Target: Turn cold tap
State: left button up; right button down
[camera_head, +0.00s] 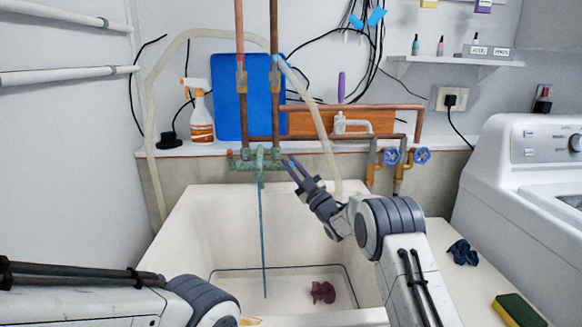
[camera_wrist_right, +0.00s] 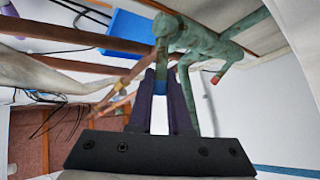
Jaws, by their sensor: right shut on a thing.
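A weathered green tap (camera_head: 259,163) is fixed to copper pipes above the white sink (camera_head: 200,215). A thin blue stream (camera_head: 264,235) runs from its spout into the sink. A red-tipped handle (camera_head: 231,153) is on its left side; the red tip also shows in the right wrist view (camera_wrist_right: 215,80). My right gripper (camera_head: 290,163) reaches the tap's right side. In the right wrist view its fingers (camera_wrist_right: 161,80) are closed around the blue-tipped cold handle (camera_wrist_right: 161,88), which they mostly cover in the head view. My left arm shows at bottom left; its gripper is out of view.
A crumpled maroon cloth (camera_head: 323,292) lies in the sink. A pale hose (camera_head: 150,110) arches behind the tap. Two blue valve wheels (camera_head: 422,156) and a washing machine (camera_head: 530,165) stand at the right. A dark blue cloth (camera_head: 463,252) and a sponge (camera_head: 518,310) lie on the right counter.

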jog(key=c, duration=0.9)
grip_release()
jog(key=shift+o, duration=0.2)
jog(key=v, duration=1)
jog(key=shift+s+f+b, duration=0.15)
jog(key=shift+s+b, duration=0.05)
jog(key=shift+b, duration=0.2)
jog(key=shift+d, duration=0.1)
